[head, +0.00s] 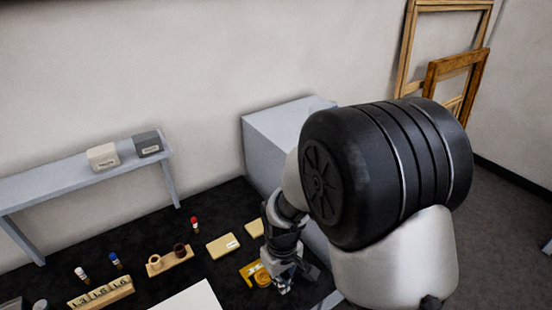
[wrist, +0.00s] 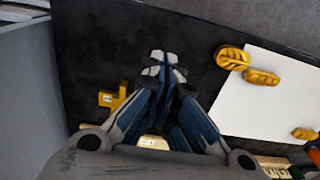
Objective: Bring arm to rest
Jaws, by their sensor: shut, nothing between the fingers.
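My gripper (wrist: 164,66) points down over the black table top in the wrist view, its fingertips together and empty. In the head view my gripper (head: 284,284) shows low in the middle, partly hidden by my own arm. It is above or beside a yellow-gold piece (head: 257,274) on the table. In the wrist view a yellow piece (wrist: 112,100) lies just left of the fingers. I cannot tell whether the fingers touch anything.
A pale grey box (head: 270,140) stands behind my arm. A white sheet (wrist: 262,100) carries gilt pieces (wrist: 233,59). A shelf (head: 80,178) holds two small blocks. A numbered rack (head: 100,293), a wooden holder (head: 170,262) and a tan block (head: 222,246) are on the table. Frames (head: 455,62) lean at right.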

